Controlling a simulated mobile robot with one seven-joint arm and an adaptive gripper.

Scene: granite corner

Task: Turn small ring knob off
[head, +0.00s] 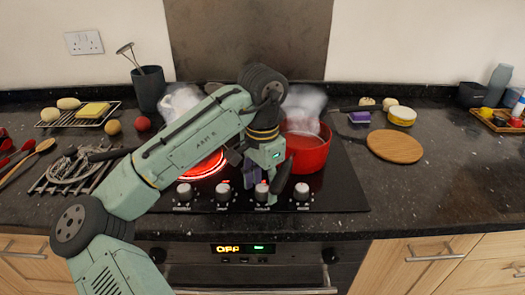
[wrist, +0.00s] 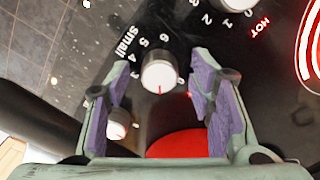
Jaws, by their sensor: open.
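The small ring knob (wrist: 160,73) is a round white-silver knob with a red mark on its face, beside the printed word "small" and several numbers. The red mark points toward the bottom of the wrist view. In the head view it appears to be the third knob from the left (head: 262,193), partly behind the fingers. My gripper (wrist: 165,90) is open, with one purple-padded finger on each side of the knob and visible gaps in the wrist view. In the head view my gripper (head: 265,184) reaches down to the knob row from above.
Other knobs stand on both sides, the far right one (head: 302,192) close to a finger. A red pot (head: 308,152) steams just behind my gripper. A ring glows red (head: 205,168) at left, and a red "HOT" (wrist: 261,28) is lit. The oven display (head: 243,248) reads OFF.

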